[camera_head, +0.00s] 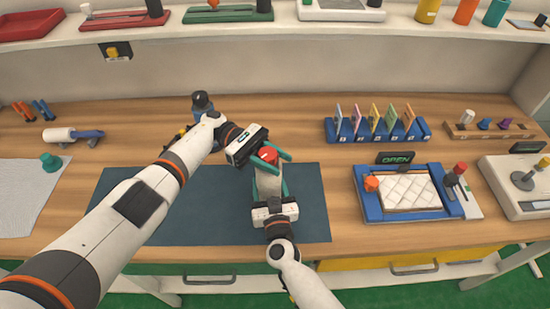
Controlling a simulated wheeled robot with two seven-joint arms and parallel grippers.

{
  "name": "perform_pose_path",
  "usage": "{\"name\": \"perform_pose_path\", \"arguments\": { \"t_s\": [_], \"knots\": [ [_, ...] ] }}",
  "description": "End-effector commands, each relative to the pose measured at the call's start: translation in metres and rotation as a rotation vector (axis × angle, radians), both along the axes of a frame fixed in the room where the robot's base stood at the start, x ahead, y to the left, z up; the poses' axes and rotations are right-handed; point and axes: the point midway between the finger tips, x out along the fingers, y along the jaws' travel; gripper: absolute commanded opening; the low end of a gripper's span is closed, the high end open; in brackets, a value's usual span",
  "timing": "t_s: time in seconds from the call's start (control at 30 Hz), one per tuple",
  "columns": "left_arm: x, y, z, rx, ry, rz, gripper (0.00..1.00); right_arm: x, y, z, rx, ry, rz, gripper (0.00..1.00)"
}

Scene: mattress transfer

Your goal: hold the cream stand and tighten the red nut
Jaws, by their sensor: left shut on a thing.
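The cream stand (268,185) is upright over the dark mat, below the red nut (268,154), and partly hidden by my grippers. My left gripper (271,156) reaches in from the upper left, its green fingers shut on the red nut at the top of the stand. My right gripper (269,186) comes up from the front, with a green finger on each side of the cream stand. I cannot tell whether its fingers press on the stand.
The dark mat (215,225) lies on the wooden bench. To the right are a blue rack (378,133) with colored cards and a blue tray (369,207) with a white quilted pad. A dark bottle-like object (202,103) stands behind my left arm. A shelf (300,32) runs along the back.

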Motion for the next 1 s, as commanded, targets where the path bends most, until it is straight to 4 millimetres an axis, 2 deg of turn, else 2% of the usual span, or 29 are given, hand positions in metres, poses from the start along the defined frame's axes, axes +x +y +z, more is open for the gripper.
{"name": "perform_pose_path", "arguments": {
  "t_s": [0.03, 0.47, 0.5, 0.63, 1.0],
  "knots": [
    [0.0024, 0.0010, 0.0002, 0.004, -0.003, 0.003, 0.15, -0.0001, 0.0030, 0.0053, 0.000, -0.011, 0.003, 0.04],
    [0.0021, 0.0018, -0.0001, 0.005, -0.001, -0.005, 0.15, -0.0001, 0.0028, 0.0053, -0.001, -0.011, 0.002, 0.04],
    [0.0021, 0.0018, -0.0001, 0.005, -0.001, -0.004, 0.39, -0.0001, 0.0027, 0.0053, -0.001, -0.011, 0.002, 0.04],
    [0.0016, 0.0016, 0.0001, 0.004, -0.001, -0.007, 0.59, 0.0002, 0.0021, 0.0049, 0.000, -0.010, 0.001, 0.04],
    [0.0006, 0.0010, 0.0043, 0.001, -0.002, -0.012, 0.59, 0.0009, 0.0010, 0.0041, 0.000, -0.008, 0.000, 0.04]
  ]
}}
